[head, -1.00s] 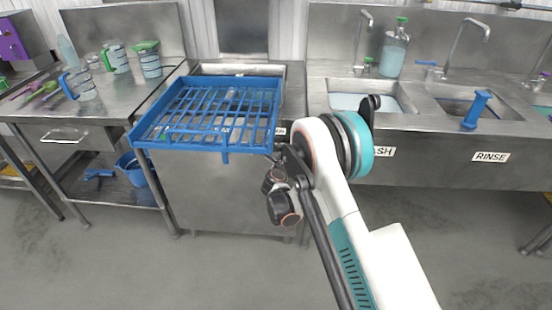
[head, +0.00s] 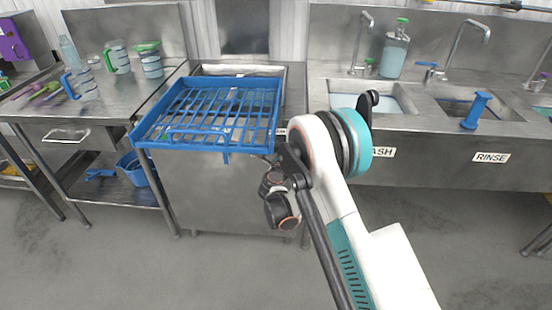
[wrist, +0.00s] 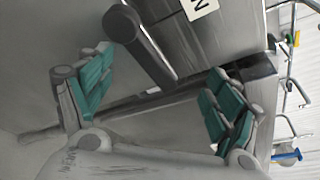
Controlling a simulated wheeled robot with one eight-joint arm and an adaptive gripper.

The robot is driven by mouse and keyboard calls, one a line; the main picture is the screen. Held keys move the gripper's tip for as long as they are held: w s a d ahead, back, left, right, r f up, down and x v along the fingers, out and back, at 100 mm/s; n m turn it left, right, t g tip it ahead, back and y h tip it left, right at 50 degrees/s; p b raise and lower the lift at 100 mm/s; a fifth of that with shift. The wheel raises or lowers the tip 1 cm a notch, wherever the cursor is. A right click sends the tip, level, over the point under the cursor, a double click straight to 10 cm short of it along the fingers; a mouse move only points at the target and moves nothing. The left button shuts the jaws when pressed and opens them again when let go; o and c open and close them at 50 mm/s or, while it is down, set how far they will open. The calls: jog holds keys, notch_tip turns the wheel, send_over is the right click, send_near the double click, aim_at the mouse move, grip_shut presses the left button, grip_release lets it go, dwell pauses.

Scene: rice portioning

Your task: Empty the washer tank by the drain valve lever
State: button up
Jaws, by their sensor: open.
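The washer appears to be the steel cabinet (head: 210,200) at the middle of the head view, with a blue rack (head: 228,152) over its front. In the wrist view a grey bar with a dark round end (wrist: 122,24), which looks like the drain valve lever, slants down toward the space between my fingers. A white label (wrist: 200,8) showing part of a letter is above it. My gripper (wrist: 158,92) is open, its teal-padded fingers wide apart, with nothing held. The bar seems beyond the fingertips; I cannot tell the gap. In the head view I cannot make out the fingertips or the lever.
A steel table (head: 105,108) with jugs stands at the left, a blue bucket (head: 134,172) on its lower shelf. The wash sink (head: 410,97) and rinse sink (head: 520,112) run along the right. The floor (head: 130,265) in front is clear.

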jog(key=v, duration=0.6)
dwell(0.3)
jog(key=shift+s, duration=0.1)
